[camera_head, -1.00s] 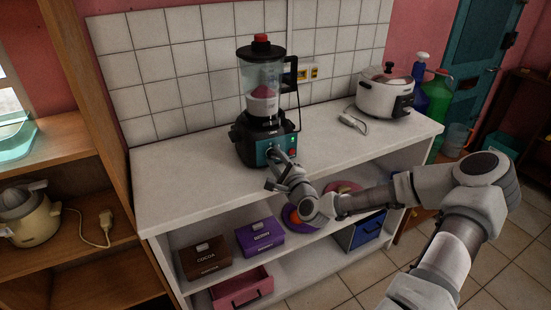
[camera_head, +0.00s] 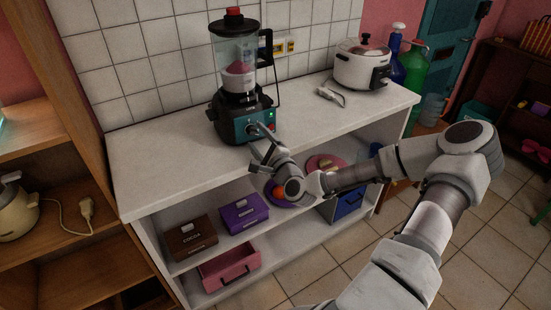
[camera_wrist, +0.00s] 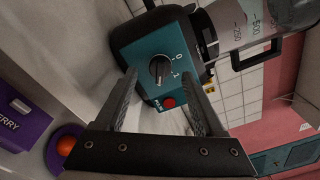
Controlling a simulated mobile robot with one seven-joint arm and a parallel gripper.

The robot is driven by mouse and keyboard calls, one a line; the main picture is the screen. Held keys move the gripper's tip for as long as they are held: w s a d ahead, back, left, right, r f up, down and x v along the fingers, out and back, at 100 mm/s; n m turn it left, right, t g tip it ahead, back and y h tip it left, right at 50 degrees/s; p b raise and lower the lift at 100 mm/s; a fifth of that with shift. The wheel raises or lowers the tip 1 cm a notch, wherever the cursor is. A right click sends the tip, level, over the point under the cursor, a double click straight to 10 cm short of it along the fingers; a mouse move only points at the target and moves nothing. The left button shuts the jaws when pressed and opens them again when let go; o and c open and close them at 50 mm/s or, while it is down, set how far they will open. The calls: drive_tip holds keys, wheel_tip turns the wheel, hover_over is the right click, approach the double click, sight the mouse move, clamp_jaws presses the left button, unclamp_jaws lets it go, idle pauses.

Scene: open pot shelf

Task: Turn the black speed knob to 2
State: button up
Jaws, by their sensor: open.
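The black speed knob (camera_wrist: 160,68) is on the teal front panel (camera_wrist: 150,50) of the blender, with a 0 and a 1 printed beside it. A 2 cannot be made out, nor can I tell exactly where the knob points. In the head view the blender (camera_head: 240,85) stands upright on the white counter, with its panel (camera_head: 245,127) facing my arm. My gripper (camera_wrist: 160,76) is open, its fingers on either side of the knob in the wrist view. It holds nothing, and contact with the knob cannot be told. In the head view my gripper (camera_head: 261,148) is just in front of the panel.
A red button (camera_wrist: 168,102) is close to the knob, near the right finger. A white cooker (camera_head: 362,70) and a plug (camera_head: 330,95) are at the counter's right. Brown (camera_head: 190,238) and purple (camera_head: 243,213) boxes sit on the shelf below. The counter's left is clear.

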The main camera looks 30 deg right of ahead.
drive_tip(key=s+p, duration=0.6)
drive_tip(key=s, duration=0.9)
drive_tip(key=shift+a, duration=0.2)
